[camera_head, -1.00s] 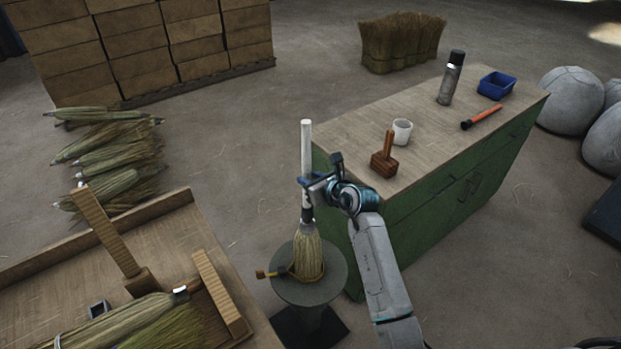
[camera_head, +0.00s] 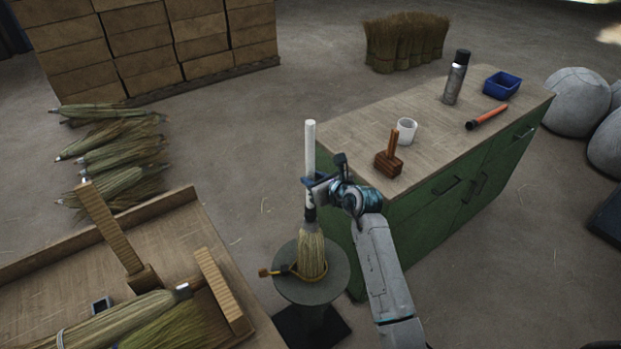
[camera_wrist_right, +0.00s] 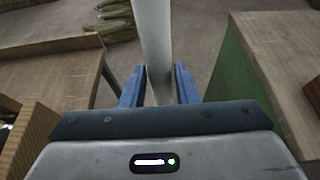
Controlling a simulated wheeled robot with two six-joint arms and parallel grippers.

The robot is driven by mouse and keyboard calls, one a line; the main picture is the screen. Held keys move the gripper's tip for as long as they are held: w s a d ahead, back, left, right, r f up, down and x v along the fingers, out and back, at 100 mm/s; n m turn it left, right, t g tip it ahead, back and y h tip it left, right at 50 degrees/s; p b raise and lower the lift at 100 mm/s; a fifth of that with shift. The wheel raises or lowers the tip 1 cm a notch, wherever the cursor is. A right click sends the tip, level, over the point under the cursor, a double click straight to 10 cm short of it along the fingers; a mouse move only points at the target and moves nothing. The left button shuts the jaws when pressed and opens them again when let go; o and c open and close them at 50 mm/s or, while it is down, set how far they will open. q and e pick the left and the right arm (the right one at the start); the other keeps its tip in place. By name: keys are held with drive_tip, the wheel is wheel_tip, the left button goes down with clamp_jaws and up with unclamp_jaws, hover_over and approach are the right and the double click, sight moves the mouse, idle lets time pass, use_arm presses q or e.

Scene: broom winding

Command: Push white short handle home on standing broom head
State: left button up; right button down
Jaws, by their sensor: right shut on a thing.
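The white short handle (camera_head: 310,146) stands upright above the broom head (camera_head: 312,252), with its lower end at the head's dark collar. The broom head stands on a round grey stand (camera_head: 335,284), bristles down, with a strap around its lower part. My right gripper (camera_head: 308,181) is shut on the handle around its lower half. In the right wrist view the handle (camera_wrist_right: 153,45) passes between the blue fingers of the right gripper (camera_wrist_right: 159,88). I cannot tell how deep the handle sits in the collar. My left gripper is not in view.
A green workbench (camera_head: 340,128) stands close on the right, holding a wooden mallet (camera_head: 390,160), white cup (camera_head: 406,131), flask (camera_head: 456,78), blue bin (camera_head: 502,84) and orange-handled tool (camera_head: 487,117). A wooden tray table (camera_head: 170,232) with broom heads is at lower left.

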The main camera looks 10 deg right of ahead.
drive_tip(key=shift+s+f, duration=0.2)
drive_tip(key=shift+f, duration=0.35)
idle(0.4)
drive_tip(key=c, duration=1.3)
unclamp_jaws()
drive_tip(key=shift+c, duration=0.2)
drive_tip(key=o, duration=0.3)
drive_tip(key=shift+w, duration=0.2)
